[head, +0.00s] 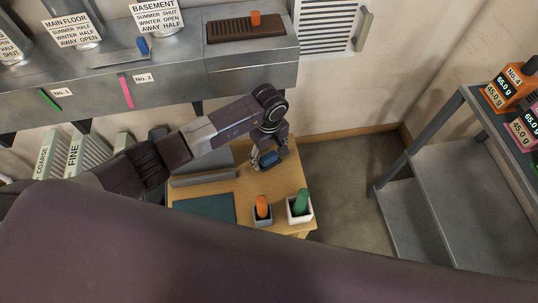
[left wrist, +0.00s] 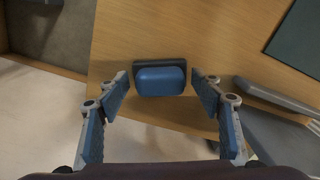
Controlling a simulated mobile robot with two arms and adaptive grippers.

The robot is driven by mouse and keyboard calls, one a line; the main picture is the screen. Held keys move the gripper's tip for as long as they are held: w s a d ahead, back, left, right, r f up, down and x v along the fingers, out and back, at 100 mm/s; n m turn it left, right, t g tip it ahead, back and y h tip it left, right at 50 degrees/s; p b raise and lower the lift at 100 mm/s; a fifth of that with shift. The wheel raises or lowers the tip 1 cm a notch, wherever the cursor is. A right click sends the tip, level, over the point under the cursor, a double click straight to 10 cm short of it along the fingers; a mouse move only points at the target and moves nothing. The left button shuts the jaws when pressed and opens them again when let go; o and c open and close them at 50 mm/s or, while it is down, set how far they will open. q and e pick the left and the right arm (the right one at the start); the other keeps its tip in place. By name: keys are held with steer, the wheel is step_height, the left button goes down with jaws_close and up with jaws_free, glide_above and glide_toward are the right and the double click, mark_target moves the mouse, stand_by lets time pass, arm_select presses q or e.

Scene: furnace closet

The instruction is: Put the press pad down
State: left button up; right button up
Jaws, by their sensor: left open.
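The press pad (left wrist: 160,80), a blue rounded block on a dark base, rests on the wooden table top (left wrist: 205,35) near its edge in the left wrist view. In the head view the blue of the pad (head: 268,160) shows small among the fingers, partly covered. My left gripper (head: 267,163) is over the wooden table. In the left wrist view its fingers (left wrist: 160,88) are spread to either side of the pad, with a visible gap on both sides, so it is open and not holding it. My right gripper is not in view.
On the table are a dark green mat (head: 205,208), a grey bar (head: 203,179), a grey cup with an orange handle (head: 262,207) and a white cup with a green handle (head: 300,205). A metal duct (head: 150,85) runs behind. A grey stepped stand (head: 465,195) is at right.

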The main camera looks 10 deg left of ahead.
mark_target(269, 156)
arm_select(q)
steer(key=shift+r, duration=0.35)
step_height(269, 156, up, 12)
steer(key=b, duration=0.1)
steer(key=shift+f, duration=0.2)
